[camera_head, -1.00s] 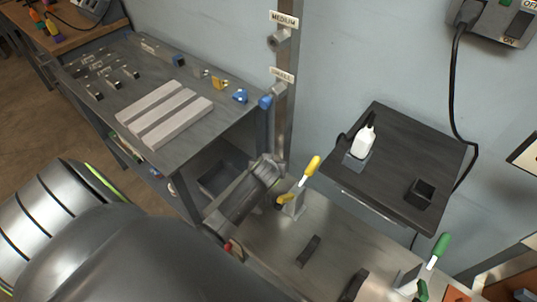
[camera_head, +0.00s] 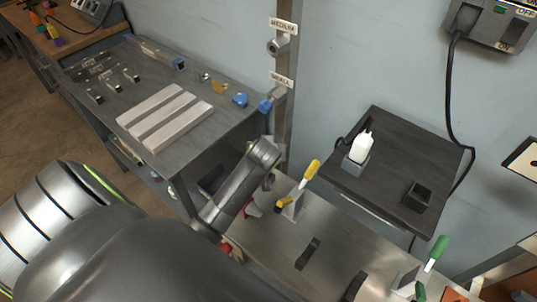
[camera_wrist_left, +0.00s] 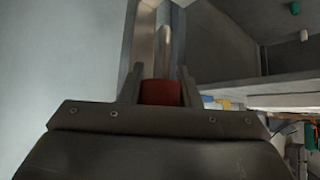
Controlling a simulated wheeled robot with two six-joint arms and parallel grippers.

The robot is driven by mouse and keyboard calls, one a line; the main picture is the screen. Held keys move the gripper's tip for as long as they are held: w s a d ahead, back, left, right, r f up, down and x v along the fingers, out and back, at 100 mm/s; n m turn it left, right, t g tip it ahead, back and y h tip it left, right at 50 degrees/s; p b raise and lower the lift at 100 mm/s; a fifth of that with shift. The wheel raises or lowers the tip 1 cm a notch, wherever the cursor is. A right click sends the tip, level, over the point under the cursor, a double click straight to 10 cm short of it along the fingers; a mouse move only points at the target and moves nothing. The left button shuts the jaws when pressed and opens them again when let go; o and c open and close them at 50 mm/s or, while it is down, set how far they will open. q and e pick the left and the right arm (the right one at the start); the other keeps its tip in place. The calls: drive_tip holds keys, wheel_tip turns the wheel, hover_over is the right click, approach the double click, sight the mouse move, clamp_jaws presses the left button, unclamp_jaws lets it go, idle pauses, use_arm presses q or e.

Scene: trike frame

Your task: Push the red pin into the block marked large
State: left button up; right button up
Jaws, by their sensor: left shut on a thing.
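In the left wrist view my left gripper (camera_wrist_left: 160,80) is shut on the red pin (camera_wrist_left: 160,93), whose red part sits between the two fingers. A grey metal upright rises beyond the pin; whether the pin touches anything there I cannot tell. In the head view my left arm reaches to the foot of the metal post (camera_head: 285,110), and its jaws are hidden. The post carries the labels MEDIUM (camera_head: 284,25) and SMALL (camera_head: 281,79), each by a small block. No block marked large shows; the lower post is partly behind my arm. My right gripper is not in view.
A grey table with pale bars (camera_head: 165,117) and small parts stands left of the post. The metal bench (camera_head: 335,250) in front holds a yellow-handled clamp (camera_head: 311,171) and a green-handled one (camera_head: 438,250).

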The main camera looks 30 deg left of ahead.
use_arm(q)
drive_tip(key=shift+r, duration=0.25)
drive_tip(key=shift+r, duration=0.1)
drive_tip(key=shift+r+p, duration=2.65)
drive_tip(key=shift+p, duration=0.55)
drive_tip(key=s+d+r+n+t+h, duration=0.1)
drive_tip(key=d+r+n+t+h, duration=0.25)
drive_tip(key=r, duration=0.75)
drive_tip(key=s+a+r+n+t+y+p, duration=0.1)
drive_tip(key=r+n+y, duration=0.3)
drive_tip(key=r, duration=0.5)
drive_tip(key=s+a+r+n+t+y+p, duration=0.1)
drive_tip(key=s+a+r+n+t+y, duration=0.2)
drive_tip(key=r, duration=0.7)
drive_tip(key=s+a+r+n+t+y+p, duration=0.1)
drive_tip(key=a+r+n+y, duration=0.3)
drive_tip(key=r, duration=0.5)
drive_tip(key=shift+s+r+n+t+y+p, duration=0.25)
drive_tip(key=shift+s+n+t+y+p, duration=0.15)
drive_tip(key=shift+s+n+y, duration=0.2)
